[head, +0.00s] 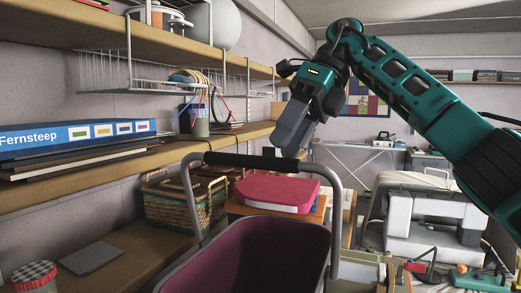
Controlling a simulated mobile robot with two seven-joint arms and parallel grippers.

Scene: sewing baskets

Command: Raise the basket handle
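The basket (250,260) is at the bottom centre of the head view, with a dark purple inside and a grey rim. Its grey tube handle (188,195) stands up as an arch over the basket, with a black grip (235,160) along the top bar. My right gripper (284,148) comes in from the upper right and points down at the grip. Its fingertips are at or very close to the bar, right of the grip's middle. I see the fingers from the side, so I cannot tell whether they close on it. My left gripper is out of view.
A wooden shelf (120,170) along the left wall holds a blue Fernsteep box (80,134). A white sewing machine (430,215) stands at right.

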